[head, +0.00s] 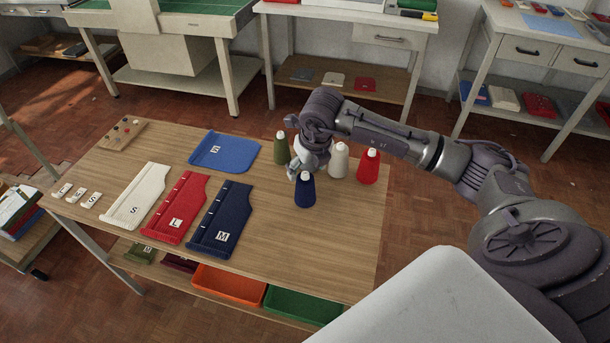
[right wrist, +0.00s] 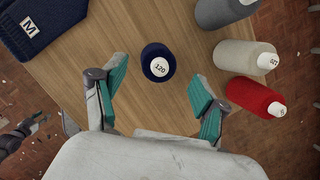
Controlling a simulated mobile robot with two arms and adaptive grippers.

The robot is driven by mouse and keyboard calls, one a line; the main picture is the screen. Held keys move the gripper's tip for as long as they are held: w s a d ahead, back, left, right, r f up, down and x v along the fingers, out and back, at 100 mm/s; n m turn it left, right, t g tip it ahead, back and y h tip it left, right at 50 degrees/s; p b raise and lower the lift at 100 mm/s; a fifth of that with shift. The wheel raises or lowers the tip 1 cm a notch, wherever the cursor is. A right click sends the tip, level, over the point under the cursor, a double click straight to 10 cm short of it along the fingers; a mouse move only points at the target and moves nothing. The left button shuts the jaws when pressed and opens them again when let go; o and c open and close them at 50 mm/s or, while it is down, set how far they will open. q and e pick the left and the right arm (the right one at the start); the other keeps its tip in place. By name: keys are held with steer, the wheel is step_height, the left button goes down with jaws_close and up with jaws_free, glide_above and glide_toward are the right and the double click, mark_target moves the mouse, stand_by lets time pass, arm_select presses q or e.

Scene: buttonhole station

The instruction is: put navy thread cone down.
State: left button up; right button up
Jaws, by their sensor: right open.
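The navy thread cone (head: 305,192) stands upright on the wooden table (head: 280,250), near its right side. In the right wrist view the navy cone (right wrist: 155,58) shows from above, its white top marked 120. My right gripper (head: 303,166) is just behind the cone in the head view. In the right wrist view its two green-padded fingers (right wrist: 157,100) are spread wide, with the cone beyond their tips and clear of both. My left gripper (right wrist: 30,126) seems to show small at the lower left of the right wrist view; its jaws are unclear.
Olive (head: 281,148), white (head: 339,160) and red (head: 369,166) cones stand behind the navy one; a grey cone (right wrist: 222,12) shows in the wrist view. Folded knit pieces in navy (head: 222,222), red (head: 177,205), cream (head: 140,195) and blue (head: 224,152) lie left. Bare table lies in front.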

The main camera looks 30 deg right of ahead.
steer(key=b+v, duration=0.1)
steer(key=v, duration=0.6)
steer(key=shift+r, duration=0.4)
steer(key=shift+s, duration=0.1)
